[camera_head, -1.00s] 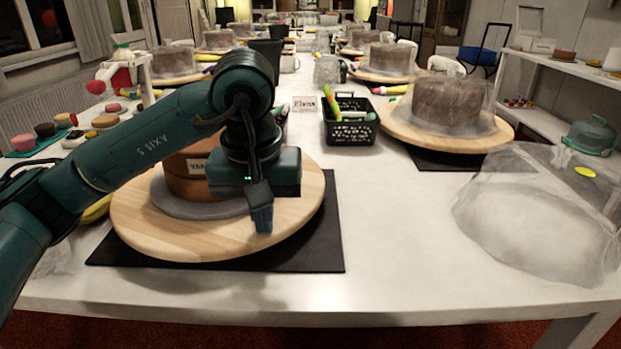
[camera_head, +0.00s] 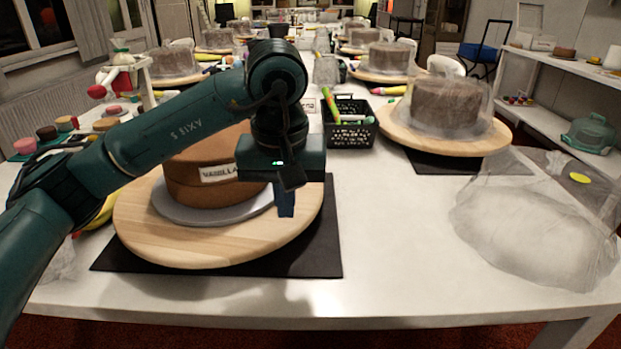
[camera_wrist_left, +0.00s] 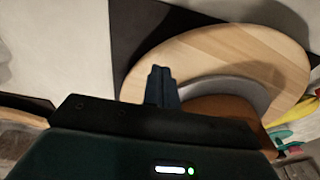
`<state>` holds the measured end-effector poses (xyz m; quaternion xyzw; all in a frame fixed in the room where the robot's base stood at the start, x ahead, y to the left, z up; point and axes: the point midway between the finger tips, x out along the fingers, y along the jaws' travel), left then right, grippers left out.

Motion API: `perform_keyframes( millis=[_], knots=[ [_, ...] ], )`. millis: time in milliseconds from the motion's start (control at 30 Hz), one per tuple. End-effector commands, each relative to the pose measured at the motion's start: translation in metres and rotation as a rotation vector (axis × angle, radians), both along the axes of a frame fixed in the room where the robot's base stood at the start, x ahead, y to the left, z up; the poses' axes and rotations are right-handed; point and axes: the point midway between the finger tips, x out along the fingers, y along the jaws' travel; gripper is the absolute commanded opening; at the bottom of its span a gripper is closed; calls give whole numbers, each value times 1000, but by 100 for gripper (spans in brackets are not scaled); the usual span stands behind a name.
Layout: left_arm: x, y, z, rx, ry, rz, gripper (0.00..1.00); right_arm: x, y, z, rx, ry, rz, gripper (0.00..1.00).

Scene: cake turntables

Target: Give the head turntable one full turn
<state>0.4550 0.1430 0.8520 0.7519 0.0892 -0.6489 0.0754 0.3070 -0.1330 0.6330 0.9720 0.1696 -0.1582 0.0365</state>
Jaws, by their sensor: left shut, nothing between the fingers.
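The head turntable is a round pale wooden disc (camera_head: 165,240) at the near left of the table, on a black mat (camera_head: 322,255). On it, a brown cake (camera_head: 190,183) with a "VANILLA" label (camera_head: 218,173) stands on a grey round board (camera_head: 240,212). My left gripper (camera_head: 285,211) is shut and empty, pointing down at the disc's right side. In the left wrist view its fingers (camera_wrist_left: 160,72) overlap the wooden disc (camera_wrist_left: 215,55) near its rim. I cannot tell whether they touch it. My right gripper is not in view.
A black basket (camera_head: 348,135) with markers stands behind the mat. A second turntable (camera_head: 395,128) with a covered cake is at the back right. A crumpled clear cover (camera_head: 530,225) lies at the right. The table between the mat and cover is clear.

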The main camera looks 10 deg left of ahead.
Motion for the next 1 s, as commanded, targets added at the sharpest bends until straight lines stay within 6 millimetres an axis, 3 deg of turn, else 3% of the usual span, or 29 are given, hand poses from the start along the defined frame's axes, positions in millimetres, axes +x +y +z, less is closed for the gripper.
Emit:
perform_keyframes(
  millis=[267,700,867,1000],
  knots=[
    [-3,3,2,-1,-3,2,0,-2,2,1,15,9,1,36],
    [-73,61,2,0,-5,3,0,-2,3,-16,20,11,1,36],
    [-78,71,1,-1,-3,6,0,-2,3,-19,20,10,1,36],
    [-81,102,-1,-1,-4,13,0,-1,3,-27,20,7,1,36]
  ],
)
